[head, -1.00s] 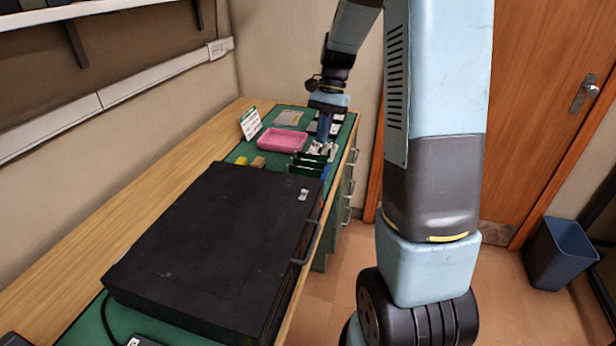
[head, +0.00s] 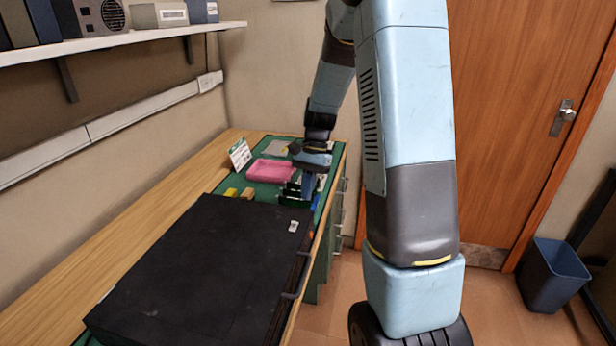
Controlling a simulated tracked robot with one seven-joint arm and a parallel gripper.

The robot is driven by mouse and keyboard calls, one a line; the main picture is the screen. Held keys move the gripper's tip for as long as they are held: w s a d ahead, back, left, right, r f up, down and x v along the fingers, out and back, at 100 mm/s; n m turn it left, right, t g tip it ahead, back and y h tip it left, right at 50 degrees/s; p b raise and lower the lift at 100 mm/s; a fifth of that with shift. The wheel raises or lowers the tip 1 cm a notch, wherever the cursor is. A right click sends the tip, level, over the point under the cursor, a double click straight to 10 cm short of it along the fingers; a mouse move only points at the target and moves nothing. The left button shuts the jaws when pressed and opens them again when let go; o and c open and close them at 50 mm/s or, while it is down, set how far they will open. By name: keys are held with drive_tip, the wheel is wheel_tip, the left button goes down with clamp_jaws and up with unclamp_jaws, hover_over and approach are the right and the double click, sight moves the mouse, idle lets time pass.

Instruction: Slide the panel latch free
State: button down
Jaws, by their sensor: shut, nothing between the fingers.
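A large black case (head: 190,275) lies on the bench, with a handle on its right side. A small pale fitting (head: 293,226) sits on its top near the far right corner; it may be the panel latch, but it is too small to be sure. My gripper (head: 307,196) points down over the green mat just beyond the case's far edge, near the fitting but apart from it. It is shut and holds nothing. It partly hides the dark upright parts (head: 290,192) below it.
A pink tray (head: 270,171), a white sign card (head: 239,154) and yellow blocks (head: 231,193) stand on the green mat behind the case. A shelf (head: 120,42) with boxes overhangs the left wall. A blue bin (head: 553,275) stands on the floor at right.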

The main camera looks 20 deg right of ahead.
sight(297, 223)
drive_tip(key=x, duration=0.3)
drive_tip(key=shift+s+a+r, duration=0.1)
drive_tip(key=shift+s+a, duration=0.75)
drive_tip(key=shift+a, duration=0.05)
drive_tip(key=shift+s+a, duration=0.45)
drive_tip(key=shift+a, duration=0.1)
drive_tip(key=shift+s+d, duration=0.1)
